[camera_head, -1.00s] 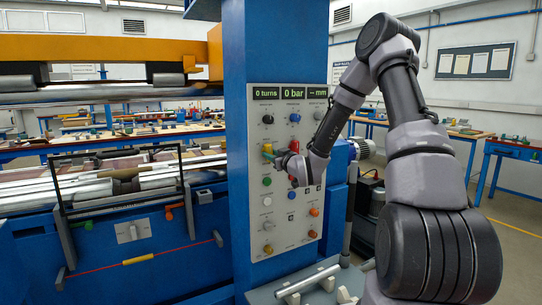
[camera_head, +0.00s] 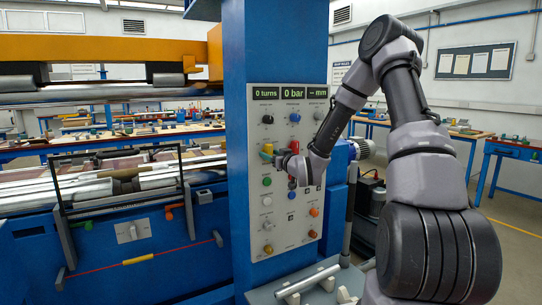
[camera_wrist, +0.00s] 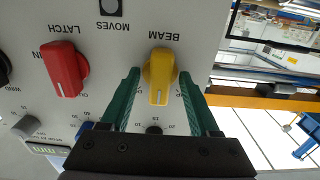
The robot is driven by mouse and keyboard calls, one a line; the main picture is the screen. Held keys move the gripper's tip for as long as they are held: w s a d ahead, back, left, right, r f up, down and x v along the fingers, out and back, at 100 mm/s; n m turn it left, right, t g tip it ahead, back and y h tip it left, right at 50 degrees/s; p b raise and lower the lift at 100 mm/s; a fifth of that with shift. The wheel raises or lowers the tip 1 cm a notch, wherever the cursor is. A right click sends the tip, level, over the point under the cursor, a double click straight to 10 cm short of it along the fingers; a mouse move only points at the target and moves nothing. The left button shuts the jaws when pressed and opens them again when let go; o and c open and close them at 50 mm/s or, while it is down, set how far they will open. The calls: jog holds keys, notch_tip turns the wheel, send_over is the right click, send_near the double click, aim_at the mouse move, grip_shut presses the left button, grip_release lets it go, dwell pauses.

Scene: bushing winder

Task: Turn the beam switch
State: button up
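The beam switch is a yellow knob (camera_wrist: 159,76) on the grey control panel, under an upside-down label BEAM in the wrist view. Its ridge runs roughly up and down in that picture. In the head view the yellow knob (camera_head: 267,148) shows at the panel's left side. My gripper (camera_wrist: 159,80) has two green fingers, one on each side of the knob. A gap shows between each finger and the knob, so it looks open around it. In the head view my gripper (camera_head: 275,157) is at the panel, partly hidden by its own wrist.
A red knob (camera_wrist: 65,69) labelled LATCH sits beside the beam switch. The panel (camera_head: 258,225) carries several other coloured buttons and knobs, with green displays (camera_head: 292,92) above. A blue column (camera_head: 237,130) holds the panel. The winder's rollers lie to the left.

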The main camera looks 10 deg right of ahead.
jog(key=v, duration=1)
jog(key=shift+s, duration=0.35)
jog(key=shift+d+r, duration=0.1)
jog(key=shift+d, duration=0.05)
jog(key=s+d+r+m+g+h, duration=0.4)
jog(key=s+d+r+g+h, duration=0.15)
jog(key=s+r, duration=0.45)
jog(key=s+a+r+m+g+y, duration=0.1)
jog(key=s+r+m+g, duration=0.1)
jog(key=s, duration=0.7)
jog(key=s+a+r+m+g+y, duration=0.1)
jog(key=s+r, duration=0.3)
jog(key=s, duration=0.6)
jog(key=shift+s+a+m+g, duration=0.3)
jog(key=shift+a+m+g, duration=0.1)
jog(key=shift+a+g, duration=0.35)
